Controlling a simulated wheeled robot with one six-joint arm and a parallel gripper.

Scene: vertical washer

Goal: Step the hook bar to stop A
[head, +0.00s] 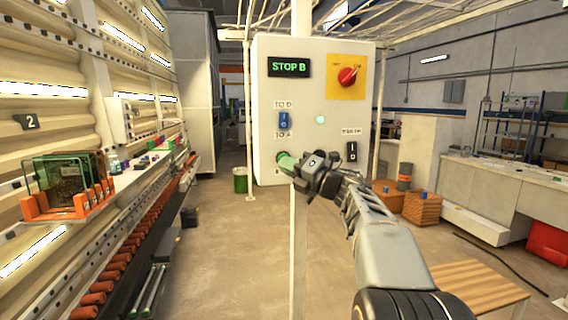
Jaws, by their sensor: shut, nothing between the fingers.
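A white control box (312,60) on a post faces me. Its display (289,67) reads "STOP B" in green. Below it is a blue rocker switch (283,121), with labels that look like "TO D" above and "TO A" below. A green button (284,160) sits lower down, partly hidden by my gripper. My gripper (298,166) is shut and empty, with its tips at or just in front of this button; I cannot tell whether they touch. I cannot make out the hook bar for certain.
The box also carries a red rotary knob (347,77) on a yellow plate, a small cyan light (320,119) and a black switch (351,151). A long machine with orange rollers (120,263) runs along the left. A wooden table (478,285) stands at lower right.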

